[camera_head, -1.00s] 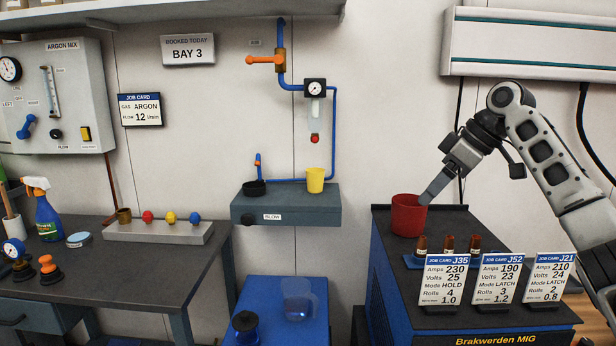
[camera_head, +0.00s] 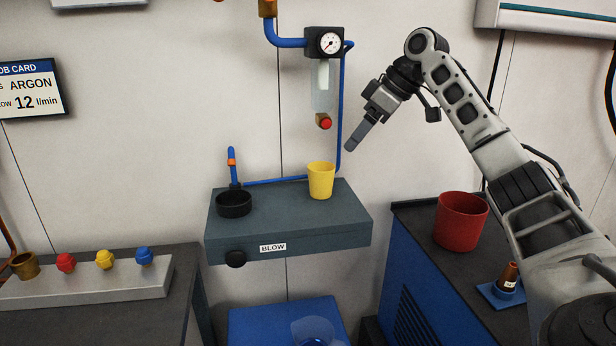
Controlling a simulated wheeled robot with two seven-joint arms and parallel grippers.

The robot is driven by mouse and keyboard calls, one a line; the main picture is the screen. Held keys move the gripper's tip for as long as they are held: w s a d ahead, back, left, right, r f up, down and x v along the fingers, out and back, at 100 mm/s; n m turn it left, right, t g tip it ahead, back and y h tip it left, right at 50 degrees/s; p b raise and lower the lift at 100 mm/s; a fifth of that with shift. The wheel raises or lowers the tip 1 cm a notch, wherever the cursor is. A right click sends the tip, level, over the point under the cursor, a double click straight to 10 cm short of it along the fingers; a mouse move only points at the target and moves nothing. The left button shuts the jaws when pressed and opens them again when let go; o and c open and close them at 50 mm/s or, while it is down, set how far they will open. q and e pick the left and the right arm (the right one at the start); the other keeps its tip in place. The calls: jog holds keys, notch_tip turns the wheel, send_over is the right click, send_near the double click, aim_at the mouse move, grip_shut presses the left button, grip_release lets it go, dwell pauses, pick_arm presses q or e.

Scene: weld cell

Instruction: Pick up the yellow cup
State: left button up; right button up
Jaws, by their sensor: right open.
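The yellow cup (camera_head: 321,181) stands upright on the grey BLOW shelf (camera_head: 290,242), toward its right side. My right gripper (camera_head: 352,146) is above and to the right of the cup, apart from it, with its fingers pointing down and left. It is seen from the side, so the gap between the fingers hardly shows; nothing is seen held in it. My left gripper is out of view.
A black round dish (camera_head: 234,204) and a blue pipe share the shelf. A gauge (camera_head: 325,42) with a red-tipped filter (camera_head: 324,121) hangs above the cup. A red bucket (camera_head: 461,221) stands on the welder at right. A blue surface (camera_head: 262,322) lies below the shelf.

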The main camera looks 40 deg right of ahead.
aim_at(325, 178)
jog(key=x, duration=0.8)
jog(key=shift+a+f, duration=0.1)
jog(key=shift+f, duration=0.1)
jog(key=x, duration=0.4)
jog(key=shift+s+a+p, duration=0.15)
jog(key=shift+a+p, duration=0.15)
jog(key=shift+a, duration=0.1)
jog(key=shift+w+a+f, duration=0.1)
jog(key=shift+w+f, duration=0.2)
jog(key=shift+f, duration=0.2)
jog(key=c, duration=1.1)
jog(key=shift+c, duration=0.2)
jog(key=shift+r, duration=0.15)
